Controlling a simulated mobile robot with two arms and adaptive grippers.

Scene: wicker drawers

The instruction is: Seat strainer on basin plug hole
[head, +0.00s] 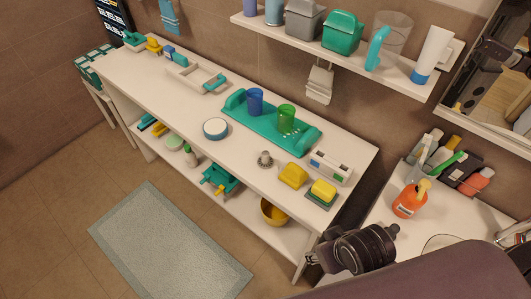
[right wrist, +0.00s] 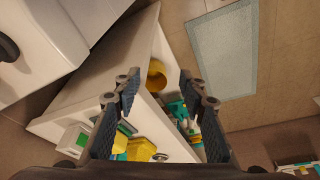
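A small grey metal strainer (head: 265,158) sits on the white bench top, left of a yellow block. A small grey round thing low in the right wrist view (right wrist: 160,157) looks like the same strainer. The basin (head: 445,243) shows as a pale curved rim on the white counter at right; my own body hides most of it, and I cannot see the plug hole. My right gripper (right wrist: 158,80) is open and empty, its fingers wide apart above the bench end. In the head view it is near the bench's right end. My left gripper is not in view.
On the white bench (head: 330,217) stand a teal tray (head: 250,125) with two cups, a round white-and-blue tub (head: 215,128) and a yellow sponge (head: 323,190). An orange bottle (head: 410,200) stands on the counter. A wall shelf (head: 330,47) hangs above.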

